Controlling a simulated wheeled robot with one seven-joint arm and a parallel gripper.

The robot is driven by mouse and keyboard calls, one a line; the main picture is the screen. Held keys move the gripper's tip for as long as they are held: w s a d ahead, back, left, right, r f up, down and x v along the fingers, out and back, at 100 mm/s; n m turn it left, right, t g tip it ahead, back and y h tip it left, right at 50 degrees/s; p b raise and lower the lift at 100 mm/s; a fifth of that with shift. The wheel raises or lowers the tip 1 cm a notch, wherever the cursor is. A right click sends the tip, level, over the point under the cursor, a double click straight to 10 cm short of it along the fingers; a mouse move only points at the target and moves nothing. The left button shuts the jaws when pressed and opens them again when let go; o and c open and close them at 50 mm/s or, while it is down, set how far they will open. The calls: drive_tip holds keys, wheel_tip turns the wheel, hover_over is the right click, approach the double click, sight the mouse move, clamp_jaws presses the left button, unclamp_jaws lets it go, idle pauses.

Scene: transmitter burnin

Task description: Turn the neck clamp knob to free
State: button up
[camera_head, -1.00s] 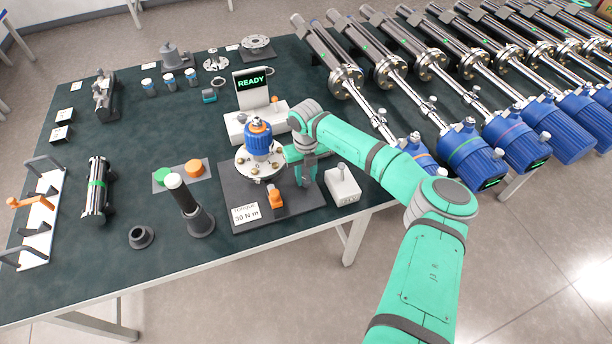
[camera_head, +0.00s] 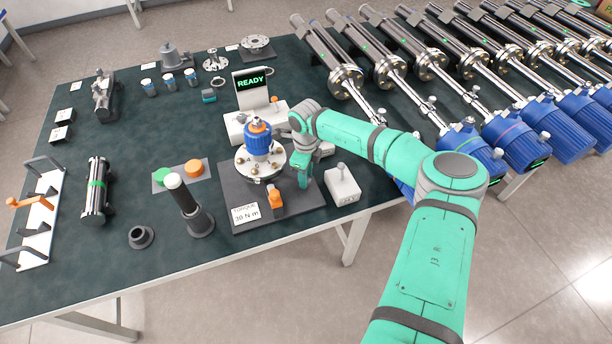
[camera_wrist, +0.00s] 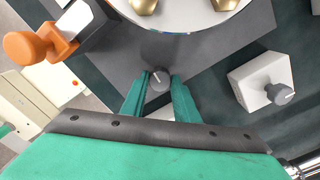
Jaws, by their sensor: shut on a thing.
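A small dark grey knob (camera_wrist: 159,79) with a light pointer line shows in the wrist view. It stands at the edge of the dark grey fixture plate (camera_wrist: 221,50). My gripper (camera_wrist: 159,84) has one teal finger on each side of the knob and is shut on it. In the head view my gripper (camera_head: 304,181) is low at the right side of the fixture plate (camera_head: 240,196) and hides the knob. A blue transmitter housing (camera_head: 258,139) stands upright on a round bolted flange (camera_head: 249,163) on that plate. No wording beside the knob is readable.
A white box with a grey knob (camera_head: 341,183) stands close to the right of my gripper. An orange clamp handle (camera_head: 276,197) is just left of it. A display reading READY (camera_head: 251,83) stands behind. A dark post with a white top (camera_head: 187,203) is at the left.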

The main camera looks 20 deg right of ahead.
drive_tip(key=shift+d+n, duration=0.15)
drive_tip(key=shift+n, duration=0.25)
drive_tip(key=o, duration=1.1)
drive_tip(key=shift+c, duration=0.2)
wheel_tip(320, 180, up, 11)
drive_tip(key=shift+f, duration=0.1)
